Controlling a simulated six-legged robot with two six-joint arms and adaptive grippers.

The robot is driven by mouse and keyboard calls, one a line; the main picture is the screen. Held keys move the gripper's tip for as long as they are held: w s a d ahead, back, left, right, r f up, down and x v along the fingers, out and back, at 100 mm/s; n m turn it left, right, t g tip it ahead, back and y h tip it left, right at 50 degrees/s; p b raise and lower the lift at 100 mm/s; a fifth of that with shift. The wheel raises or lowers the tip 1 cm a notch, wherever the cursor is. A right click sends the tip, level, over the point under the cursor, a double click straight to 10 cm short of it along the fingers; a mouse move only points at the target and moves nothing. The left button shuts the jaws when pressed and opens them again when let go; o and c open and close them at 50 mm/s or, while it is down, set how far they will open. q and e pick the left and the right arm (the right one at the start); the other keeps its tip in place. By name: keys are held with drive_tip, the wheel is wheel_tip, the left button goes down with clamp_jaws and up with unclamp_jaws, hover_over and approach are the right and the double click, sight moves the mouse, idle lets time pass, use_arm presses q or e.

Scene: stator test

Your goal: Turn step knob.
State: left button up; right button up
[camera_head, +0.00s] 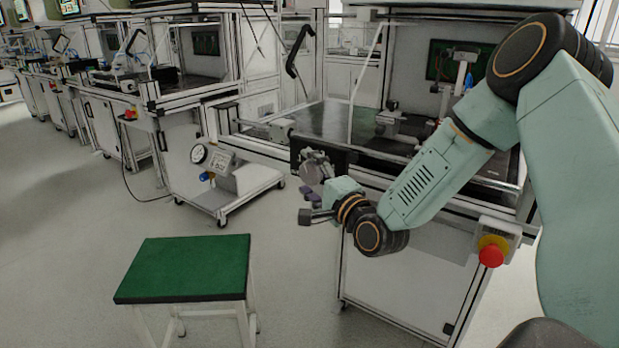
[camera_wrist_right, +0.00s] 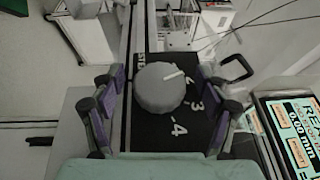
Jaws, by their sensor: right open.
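The step knob (camera_wrist_right: 162,88) is a round grey dial with a white pointer line towards the upper right. It sits on a black panel (camera_wrist_right: 165,140) with white numbers, among them 3 and 4. In the wrist view my right gripper (camera_wrist_right: 161,78) is open, with one purple-padded finger on each side of the knob. Gaps show between the pads and the knob. In the head view my right gripper (camera_head: 313,196) is at the front left of the workbench, beside the dark panel (camera_head: 338,160), and partly hides the knob area. My left gripper is not in view.
A workbench (camera_head: 375,205) with a white frame stands before me, with a red emergency button (camera_head: 491,257) on its front. A green-topped stool (camera_head: 185,268) stands at lower left. A lit display (camera_wrist_right: 295,130) is right of the knob.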

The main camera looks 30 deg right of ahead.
drive_tip(key=c, duration=1.2)
drive_tip(key=shift+r+p, duration=0.15)
drive_tip(key=shift+p, duration=0.45)
drive_tip(key=n+g+p, duration=0.1)
drive_tip(key=g+p, duration=0.2)
drive_tip(key=p, duration=0.4)
drive_tip(key=n+g+p, duration=0.1)
drive_tip(key=g+p, duration=0.3)
drive_tip(key=p, duration=0.3)
drive_tip(key=shift+r+h, duration=0.15)
drive_tip(key=shift+h, duration=0.25)
drive_tip(key=shift+w+n+g+p, duration=0.1)
drive_tip(key=shift+n+g+p, duration=0.4)
drive_tip(key=shift+p, duration=0.4)
drive_tip(key=shift+f, duration=0.2)
drive_tip(key=o, duration=1.2)
